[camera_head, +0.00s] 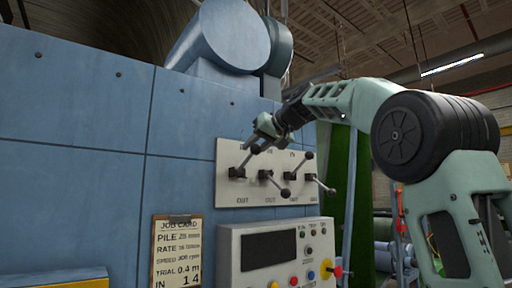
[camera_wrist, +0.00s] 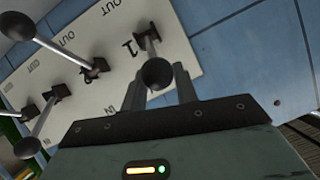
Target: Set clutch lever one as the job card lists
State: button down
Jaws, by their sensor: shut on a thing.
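The white lever panel (camera_head: 226,195) carries several clutch levers, with IN above and OUT below. My gripper (camera_head: 258,138) is shut on the ball end of clutch lever one (camera_head: 243,164), the leftmost, which tilts up toward IN. In the wrist view, lever one's dark knob (camera_wrist: 157,73) sits between the fingers, beside the mark 1. Lever two (camera_head: 276,184) tilts down toward OUT. Lever three (camera_head: 301,165) tilts up toward IN, and lever four (camera_head: 323,184) down toward OUT. The job card (camera_head: 177,250) hangs below left and reads "IN 1 4" on its bottom line.
A control box (camera_head: 229,262) with a dark screen and coloured buttons is below the lever panel. The blue machine wall (camera_head: 75,110) fills the left. Lever two's rod and knob (camera_wrist: 20,25) stick out close beside my gripper in the wrist view.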

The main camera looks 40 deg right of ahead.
jog(key=shift+a, duration=0.2)
jog(key=c, duration=1.1)
grip_release()
jog(key=shift+w+a, duration=0.1)
jog(key=shift+w, duration=0.05)
jog(key=shift+s+d, duration=0.25)
jog(key=shift+s, duration=0.2)
jog(key=b+v, duration=0.3)
jog(key=v, duration=1.3)
jog(key=shift+s+r, duration=0.25)
jog(key=shift+d, duration=0.1)
